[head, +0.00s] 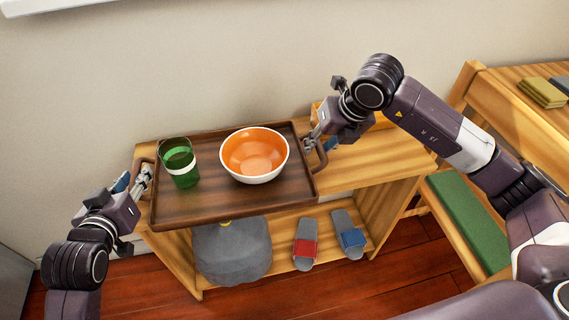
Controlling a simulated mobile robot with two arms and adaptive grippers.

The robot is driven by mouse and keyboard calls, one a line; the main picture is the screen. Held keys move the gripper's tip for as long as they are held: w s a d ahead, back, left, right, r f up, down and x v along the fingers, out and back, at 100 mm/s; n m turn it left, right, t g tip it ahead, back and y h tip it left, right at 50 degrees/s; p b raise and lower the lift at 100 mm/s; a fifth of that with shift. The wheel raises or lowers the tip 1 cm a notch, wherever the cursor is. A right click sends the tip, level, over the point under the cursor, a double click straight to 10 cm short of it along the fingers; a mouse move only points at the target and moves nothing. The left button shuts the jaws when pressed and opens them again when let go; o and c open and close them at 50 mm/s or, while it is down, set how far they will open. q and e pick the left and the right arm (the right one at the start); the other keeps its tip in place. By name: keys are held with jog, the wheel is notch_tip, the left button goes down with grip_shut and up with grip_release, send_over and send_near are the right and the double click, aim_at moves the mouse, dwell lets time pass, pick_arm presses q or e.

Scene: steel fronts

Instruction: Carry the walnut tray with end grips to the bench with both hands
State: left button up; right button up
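The walnut tray (225,205) is dark brown with a raised rim and a loop grip at each end. It is level over the left part of a light wooden bench (375,160); I cannot tell whether it rests on the top or hovers just above. A green glass with a pale band (181,168) stands upright on its left side, and an orange bowl with a white outside (254,156) on its right. My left gripper (144,180) is shut around the left end grip. My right gripper (313,146) is shut at the right end grip, its fingertips partly hidden.
A grey cap (231,250) and two slides, red-strapped (305,246) and blue-strapped (348,237), are on the lower shelf. A wooden table with folded cloths (543,92) and a green-cushioned seat (468,222) stand at right. The wall is close behind.

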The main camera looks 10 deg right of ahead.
pick_arm(q)
jog(key=shift+d, duration=0.1)
pick_arm(e)
jog(key=shift+a, duration=0.1)
pick_arm(q)
jog(key=shift+v, duration=3.9)
pick_arm(e)
jog(key=v, duration=1.2)
